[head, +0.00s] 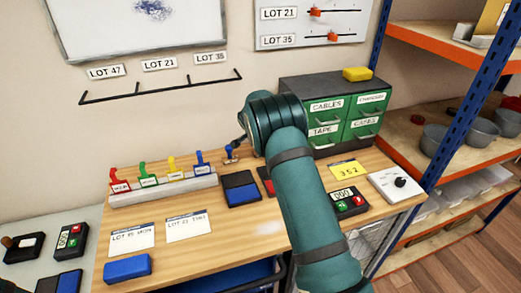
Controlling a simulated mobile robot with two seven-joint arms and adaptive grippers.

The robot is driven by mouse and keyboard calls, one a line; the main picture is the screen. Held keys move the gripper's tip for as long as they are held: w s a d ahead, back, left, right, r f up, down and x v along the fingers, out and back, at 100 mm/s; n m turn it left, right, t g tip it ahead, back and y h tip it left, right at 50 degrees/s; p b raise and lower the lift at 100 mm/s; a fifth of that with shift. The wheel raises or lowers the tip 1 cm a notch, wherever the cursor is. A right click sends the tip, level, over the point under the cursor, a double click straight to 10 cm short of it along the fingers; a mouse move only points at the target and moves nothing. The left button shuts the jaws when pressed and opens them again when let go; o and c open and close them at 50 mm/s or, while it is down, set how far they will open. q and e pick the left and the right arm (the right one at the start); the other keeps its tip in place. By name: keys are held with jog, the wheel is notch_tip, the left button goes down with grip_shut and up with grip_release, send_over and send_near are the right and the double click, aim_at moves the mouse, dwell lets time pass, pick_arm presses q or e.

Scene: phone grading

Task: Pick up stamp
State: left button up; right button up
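Several stamps stand in a pale rack (165,193) at the back left of the wooden table: a red one (118,178), a green one (146,172), a yellow one (173,167) and a blue one (200,161). A small blue and orange-brown object (232,153), too small to identify, is right of the rack. My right arm reaches up from the lower right. Its gripper (240,146) is mostly hidden behind the wrist, close to that small object; its fingers cannot be made out. My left gripper is out of view.
A dark pad with a blue face (241,190) and a partly covered red pad (266,181) lie before the gripper. Two lot cards (131,237) and a blue block (127,268) lie in front. A green drawer cabinet (331,108) stands behind; shelves (450,115) are right.

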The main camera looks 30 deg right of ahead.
jog(key=shift+f, duration=0.1)
grip_shut()
dwell(0.3)
notch_tip(320, 180, up, 10)
jog(key=shift+r, duration=0.1)
dwell(0.4)
jog(key=c, duration=1)
grip_release()
grip_shut()
jog(key=shift+c, duration=0.5)
grip_release()
